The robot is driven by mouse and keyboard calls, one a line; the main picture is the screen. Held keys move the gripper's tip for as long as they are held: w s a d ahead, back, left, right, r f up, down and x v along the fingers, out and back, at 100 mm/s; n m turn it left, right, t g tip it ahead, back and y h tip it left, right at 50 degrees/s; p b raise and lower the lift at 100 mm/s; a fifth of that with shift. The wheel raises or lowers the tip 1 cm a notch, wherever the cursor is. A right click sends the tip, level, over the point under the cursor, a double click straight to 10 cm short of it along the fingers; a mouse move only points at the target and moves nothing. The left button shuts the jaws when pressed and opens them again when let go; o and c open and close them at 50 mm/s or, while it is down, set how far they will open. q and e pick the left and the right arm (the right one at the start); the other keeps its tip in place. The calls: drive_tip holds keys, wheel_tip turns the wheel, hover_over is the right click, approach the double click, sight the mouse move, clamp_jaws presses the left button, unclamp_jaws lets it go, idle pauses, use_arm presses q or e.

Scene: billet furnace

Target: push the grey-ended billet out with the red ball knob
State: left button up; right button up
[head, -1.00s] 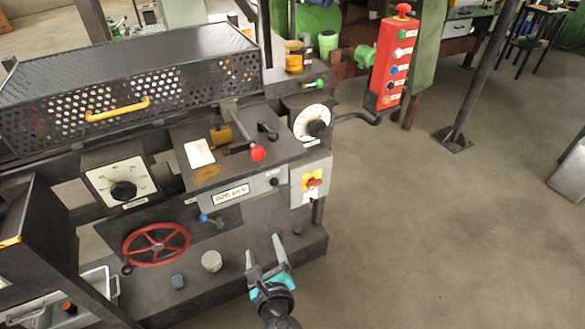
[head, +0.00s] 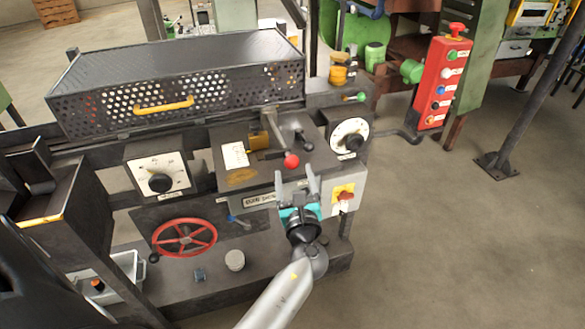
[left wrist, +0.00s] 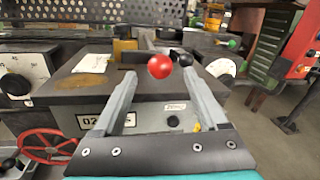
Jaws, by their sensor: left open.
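The red ball knob (head: 291,160) sits at the near end of a lever on top of the dark machine housing. It also shows in the left wrist view (left wrist: 160,66), between and beyond my fingertips. My left gripper (head: 298,182) is open and empty, just in front of and below the knob, apart from it as far as I can see. In the left wrist view its two fingers (left wrist: 158,80) point toward the knob. A brass-coloured cylinder (head: 259,141) lies beside the lever. I cannot make out a grey-ended billet. My right gripper is not in view.
A black knob (head: 305,144) stands right of the red one. A red-knobbed switch on a yellow plate (head: 343,194), a red handwheel (head: 184,238) and a perforated cover with a yellow handle (head: 163,106) are nearby. Open floor lies at the right.

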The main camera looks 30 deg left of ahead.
sight(293, 168)
use_arm(q)
drive_tip(key=shift+b+x, duration=0.3)
drive_tip(key=shift+x, duration=1.6)
drive_tip(key=shift+c, duration=0.3)
clamp_jaws()
